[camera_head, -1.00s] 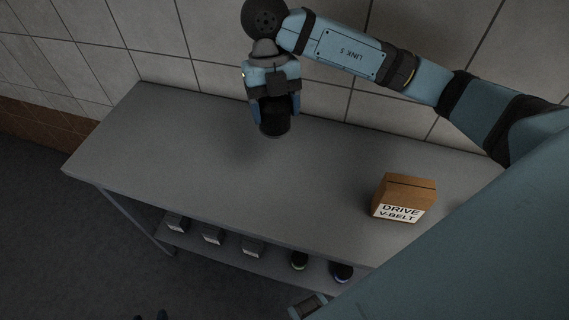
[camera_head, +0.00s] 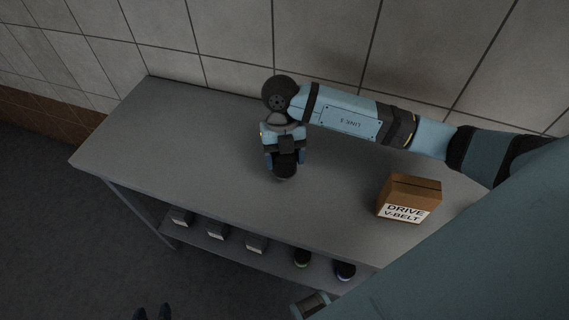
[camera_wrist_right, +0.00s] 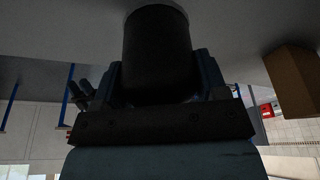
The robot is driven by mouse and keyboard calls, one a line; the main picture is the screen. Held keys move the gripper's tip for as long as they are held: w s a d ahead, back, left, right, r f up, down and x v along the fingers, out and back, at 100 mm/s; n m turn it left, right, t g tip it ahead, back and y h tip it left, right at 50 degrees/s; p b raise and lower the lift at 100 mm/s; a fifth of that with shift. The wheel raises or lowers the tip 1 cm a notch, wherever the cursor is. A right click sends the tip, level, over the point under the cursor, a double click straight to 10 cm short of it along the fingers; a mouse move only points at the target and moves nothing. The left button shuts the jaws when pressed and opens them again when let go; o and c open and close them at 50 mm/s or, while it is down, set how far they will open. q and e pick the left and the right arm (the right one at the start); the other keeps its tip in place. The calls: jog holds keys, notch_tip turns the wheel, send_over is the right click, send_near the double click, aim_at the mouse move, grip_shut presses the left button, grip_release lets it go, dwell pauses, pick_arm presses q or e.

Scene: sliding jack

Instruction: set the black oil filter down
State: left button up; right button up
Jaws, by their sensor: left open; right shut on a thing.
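The black oil filter (camera_head: 285,167) is a dark cylinder between the fingers of my right gripper (camera_head: 286,160), over the middle of the grey workbench (camera_head: 140,140). The gripper points down and is shut on the filter. In the right wrist view the filter (camera_wrist_right: 158,55) fills the space between the fingers, and its far end is close to the grey bench top. I cannot tell whether it touches. My left gripper (camera_head: 153,314) shows only its dark blue fingertips at the bottom edge of the head view, apart, off the bench.
An orange-brown drive V-belt box (camera_head: 409,198) stands on the bench to the right of the filter. Small grey boxes (camera_head: 217,232) and dark round items (camera_head: 302,258) are on the lower shelf. The bench's left part is clear. A tiled wall (camera_head: 230,50) runs behind.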

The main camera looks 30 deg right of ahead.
aim_at(284, 165)
jog(key=shift+f, duration=1.8)
jog(key=o, duration=1.1)
jog(key=shift+f, duration=0.1)
jog(key=shift+r, duration=0.2)
jog(key=b+v, duration=0.1)
jog(key=v, duration=1.1)
jog(key=shift+f, duration=0.15)
